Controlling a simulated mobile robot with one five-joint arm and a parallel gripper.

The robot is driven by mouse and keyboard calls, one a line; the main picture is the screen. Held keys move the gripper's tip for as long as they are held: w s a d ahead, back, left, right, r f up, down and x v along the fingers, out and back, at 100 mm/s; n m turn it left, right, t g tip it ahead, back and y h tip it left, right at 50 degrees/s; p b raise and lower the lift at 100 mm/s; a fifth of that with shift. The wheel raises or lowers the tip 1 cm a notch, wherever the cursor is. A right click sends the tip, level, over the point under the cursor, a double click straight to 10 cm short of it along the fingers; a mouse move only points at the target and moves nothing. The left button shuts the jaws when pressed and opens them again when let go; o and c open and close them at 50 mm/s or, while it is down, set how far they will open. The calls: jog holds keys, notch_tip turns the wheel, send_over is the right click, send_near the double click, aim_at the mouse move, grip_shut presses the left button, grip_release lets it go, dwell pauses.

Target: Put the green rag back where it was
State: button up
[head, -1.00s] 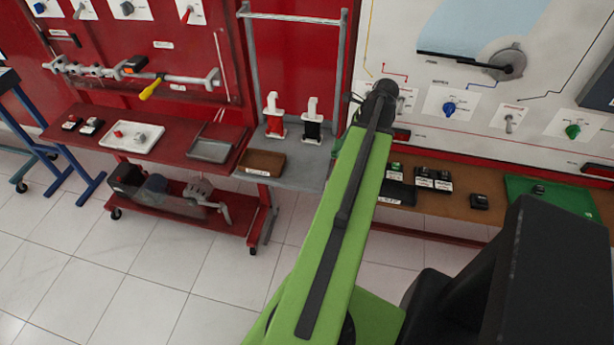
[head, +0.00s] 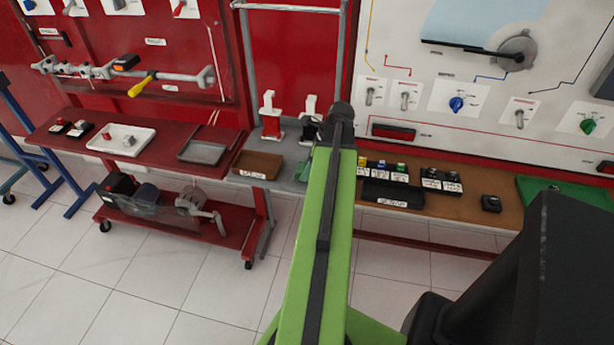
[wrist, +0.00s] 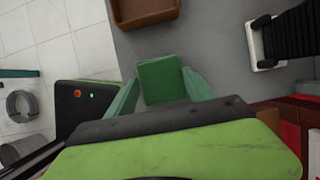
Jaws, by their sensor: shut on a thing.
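The green rag (wrist: 162,82) shows in the wrist view as a small folded block between the two green fingers. My gripper (wrist: 161,76) is shut on it, over the grey shelf (wrist: 205,45). I cannot tell whether the rag touches the shelf. In the head view my green arm reaches towards the right side of that grey shelf (head: 285,186). A small green patch shows left of the arm's end there; I cannot tell if it is rag or finger.
A brown tray (head: 257,165) lies on the shelf, left of my arm. A brown bench with a black tray (head: 393,194) is to the right. The red bench (head: 85,152) is left.

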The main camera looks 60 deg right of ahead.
jog(key=shift+f, duration=0.15)
jog(key=o, duration=1.2)
jog(key=shift+f, duration=0.1)
jog(key=shift+p, duration=0.3)
jog(key=p+v, duration=1.1)
jog(key=v, duration=0.1)
